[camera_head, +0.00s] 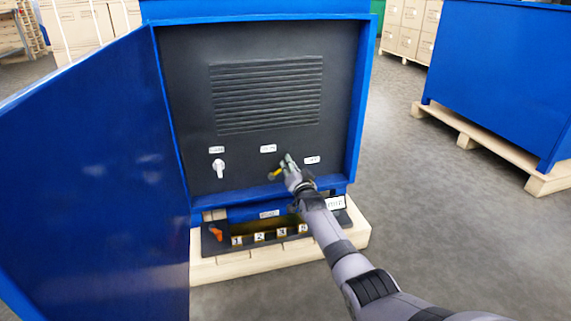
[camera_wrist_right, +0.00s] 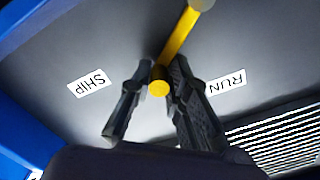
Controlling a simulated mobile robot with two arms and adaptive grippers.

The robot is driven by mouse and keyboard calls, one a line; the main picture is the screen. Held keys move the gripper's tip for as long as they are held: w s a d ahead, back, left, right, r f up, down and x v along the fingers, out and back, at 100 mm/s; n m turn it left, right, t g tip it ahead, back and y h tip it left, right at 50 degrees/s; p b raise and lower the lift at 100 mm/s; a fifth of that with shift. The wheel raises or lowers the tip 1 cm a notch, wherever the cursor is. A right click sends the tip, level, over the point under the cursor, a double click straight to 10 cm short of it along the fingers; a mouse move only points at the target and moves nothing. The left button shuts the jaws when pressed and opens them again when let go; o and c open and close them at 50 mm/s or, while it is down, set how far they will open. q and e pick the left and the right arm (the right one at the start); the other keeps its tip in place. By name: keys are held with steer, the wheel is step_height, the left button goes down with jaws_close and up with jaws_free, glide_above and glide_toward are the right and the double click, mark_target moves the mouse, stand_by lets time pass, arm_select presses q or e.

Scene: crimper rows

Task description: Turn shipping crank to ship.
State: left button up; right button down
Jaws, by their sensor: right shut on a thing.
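The yellow crank (camera_head: 275,173) is on the dark panel (camera_head: 195,100) of the blue machine. In the right wrist view the crank (camera_wrist_right: 181,38) slants up and right to a grey end, and its round yellow end sits between my fingertips. My right gripper (camera_head: 289,162) is shut on the crank; its fingers also show in the wrist view (camera_wrist_right: 158,85). The RUN label (camera_wrist_right: 226,84) and the SHIP label (camera_wrist_right: 88,83) lie on either side of the fingers. In the head view, SHIP (camera_head: 312,160) is right of the gripper. My left gripper is out of view.
The blue door (camera_head: 90,170) stands open at left. A white knob (camera_head: 219,167) is on the panel's left. Another blue cabinet (camera_head: 500,80) stands right, with clear floor between.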

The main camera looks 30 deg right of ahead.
steer(key=shift+s+d+f+m+b, duration=0.2)
steer(key=shift+d+f+m+b, duration=0.3)
steer(key=shift+f+m, duration=0.35)
steer(key=shift+s+d+f+m+b, duration=0.15)
steer(key=shift+d+f+m+b, duration=0.45)
steer(key=shift+m, duration=0.35)
steer(key=shift+a, duration=0.15)
steer(key=c, duration=1.6)
jaws_free()
steer(key=shift+a+r, duration=0.1)
steer(key=shift+a, duration=0.05)
